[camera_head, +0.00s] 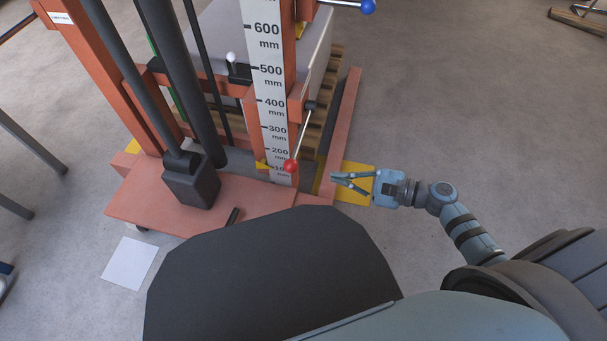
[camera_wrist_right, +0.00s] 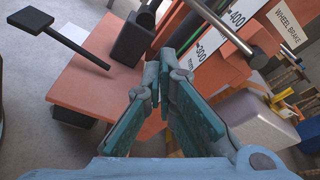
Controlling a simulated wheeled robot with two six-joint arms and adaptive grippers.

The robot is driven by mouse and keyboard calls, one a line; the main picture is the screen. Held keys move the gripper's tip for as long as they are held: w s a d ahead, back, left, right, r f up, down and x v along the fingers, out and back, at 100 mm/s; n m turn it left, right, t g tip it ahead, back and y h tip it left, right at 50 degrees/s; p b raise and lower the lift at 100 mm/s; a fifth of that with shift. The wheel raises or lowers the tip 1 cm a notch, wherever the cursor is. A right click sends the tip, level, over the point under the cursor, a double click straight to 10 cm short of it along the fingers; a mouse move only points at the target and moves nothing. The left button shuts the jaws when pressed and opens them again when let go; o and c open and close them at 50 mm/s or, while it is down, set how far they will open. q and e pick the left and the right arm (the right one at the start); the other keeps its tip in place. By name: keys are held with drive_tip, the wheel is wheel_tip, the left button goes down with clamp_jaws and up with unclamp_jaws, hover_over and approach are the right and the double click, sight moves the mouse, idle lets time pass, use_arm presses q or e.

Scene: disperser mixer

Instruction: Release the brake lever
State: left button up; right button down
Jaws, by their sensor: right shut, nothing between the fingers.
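A metal lever with a red ball knob (camera_head: 290,166) slopes down from a dark pivot beside the scale near its 400 mark. In the right wrist view, a WHEEL BRAKE label (camera_wrist_right: 290,27) sits on the orange post near that mark. My right gripper (camera_head: 333,179) is shut and empty, to the right of the red knob and apart from it. Its shut fingers also show in the right wrist view (camera_wrist_right: 158,72). I cannot make out the red knob in the right wrist view. My left gripper is not in view.
A second lever with a blue ball knob (camera_head: 368,6) sticks out higher up. The orange machine base (camera_head: 240,207) and a long orange leg (camera_head: 347,115) flank the scale (camera_head: 270,85). A yellow floor patch (camera_head: 357,170) lies under my right gripper.

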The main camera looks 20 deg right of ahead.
drive_tip(key=b+x, duration=0.2)
drive_tip(key=x, duration=0.8)
use_arm(q)
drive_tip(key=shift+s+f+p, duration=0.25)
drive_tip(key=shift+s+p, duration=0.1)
drive_tip(key=shift+p, duration=0.9)
use_arm(e)
drive_tip(key=r, duration=0.1)
drive_tip(key=s+r, duration=0.2)
drive_tip(key=shift+a+r, duration=0.2)
drive_tip(key=shift+a, duration=0.2)
